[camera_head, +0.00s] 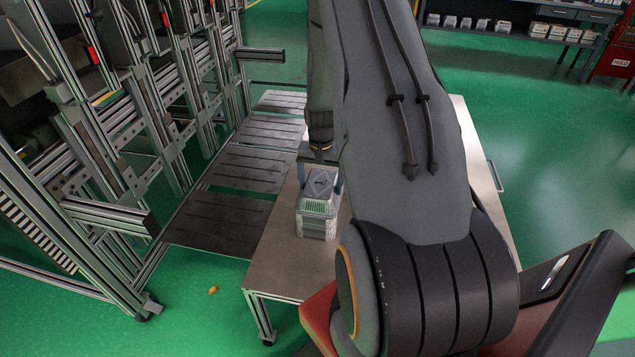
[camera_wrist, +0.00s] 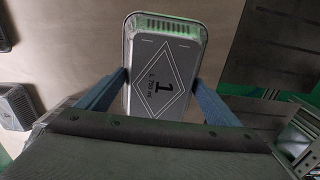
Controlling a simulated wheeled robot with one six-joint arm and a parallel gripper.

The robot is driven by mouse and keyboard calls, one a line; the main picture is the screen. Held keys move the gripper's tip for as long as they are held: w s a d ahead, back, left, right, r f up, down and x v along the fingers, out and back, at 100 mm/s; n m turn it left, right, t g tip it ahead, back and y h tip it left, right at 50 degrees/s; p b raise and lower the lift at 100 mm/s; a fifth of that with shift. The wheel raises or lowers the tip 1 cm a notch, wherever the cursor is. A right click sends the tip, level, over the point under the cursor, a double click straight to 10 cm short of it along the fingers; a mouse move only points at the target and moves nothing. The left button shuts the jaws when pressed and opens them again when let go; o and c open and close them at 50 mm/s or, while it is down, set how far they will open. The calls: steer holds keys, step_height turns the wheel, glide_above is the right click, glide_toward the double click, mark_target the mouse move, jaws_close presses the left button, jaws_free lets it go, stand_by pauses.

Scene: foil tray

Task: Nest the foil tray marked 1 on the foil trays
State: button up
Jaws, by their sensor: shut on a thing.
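The foil tray marked 1 (camera_wrist: 180,99) shows in the wrist view, with a black 1 inside a diamond and a ribbed end wall at the top. My gripper (camera_wrist: 160,84) is shut on it, one blue finger against each long side. In the head view this tray (camera_head: 319,184) is just over or on a pale stack of foil trays (camera_head: 316,226) near the table's left edge. I cannot tell whether it touches the stack. The held tray hides most of the stack in the wrist view. My arm covers much of the head view.
The table (camera_head: 279,252) has bare surface in front of and left of the stack. Other trays show at the left of the wrist view, one lower (camera_wrist: 17,117) and one cut off by the edge (camera_wrist: 4,33). Dark slatted panels (camera_head: 250,165) and metal frames stand left.

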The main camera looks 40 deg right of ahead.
mark_target(321, 184)
steer(key=shift+f, duration=0.25)
steer(key=o, duration=0.9)
step_height(321, 184, up, 8)
steer(key=shift+f+b, duration=0.15)
steer(key=shift+b, duration=0.7)
